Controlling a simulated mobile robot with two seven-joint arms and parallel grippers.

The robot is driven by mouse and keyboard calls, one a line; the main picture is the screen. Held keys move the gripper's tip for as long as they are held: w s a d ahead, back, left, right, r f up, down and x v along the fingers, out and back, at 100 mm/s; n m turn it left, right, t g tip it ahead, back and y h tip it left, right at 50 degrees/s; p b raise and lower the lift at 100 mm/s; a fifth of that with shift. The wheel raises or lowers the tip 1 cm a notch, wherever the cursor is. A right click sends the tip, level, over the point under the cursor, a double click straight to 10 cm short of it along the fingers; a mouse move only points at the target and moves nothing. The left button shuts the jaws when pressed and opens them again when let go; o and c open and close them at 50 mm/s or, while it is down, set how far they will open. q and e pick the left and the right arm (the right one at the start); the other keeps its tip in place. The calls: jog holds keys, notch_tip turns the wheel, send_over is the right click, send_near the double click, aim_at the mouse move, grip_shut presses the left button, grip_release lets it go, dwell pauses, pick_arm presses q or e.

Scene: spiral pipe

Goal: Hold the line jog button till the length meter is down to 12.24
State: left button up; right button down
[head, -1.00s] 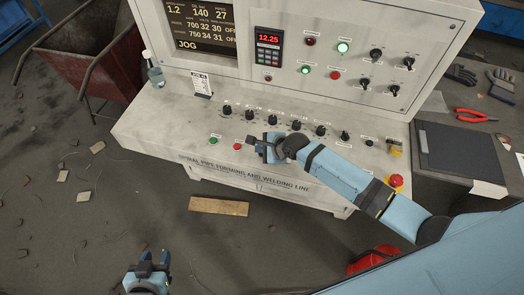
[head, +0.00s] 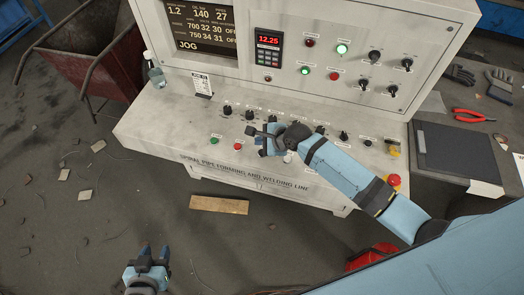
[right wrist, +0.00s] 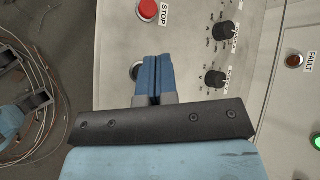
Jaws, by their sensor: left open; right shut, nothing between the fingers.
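My right gripper (head: 262,144) is shut and empty, low over the front of the sloping desk, right of the red stop button (head: 237,146). In the right wrist view its fingers (right wrist: 152,62) stand side by side below the STOP button (right wrist: 147,9). They partly cover a round button (right wrist: 136,69), probably the line jog button; its label is hidden. Whether the fingertips touch it I cannot tell. My left gripper (head: 153,256) is open and empty above the floor.
A green button (head: 214,141) and a row of black knobs (head: 274,117) are close by. A red emergency stop (head: 393,180) is at the desk's right end. A bottle (head: 154,70) stands at the left. The dark screen (head: 201,29) shows JOG.

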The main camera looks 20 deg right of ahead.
jog(key=shift+r, duration=1)
dwell(1.2)
dwell(0.8)
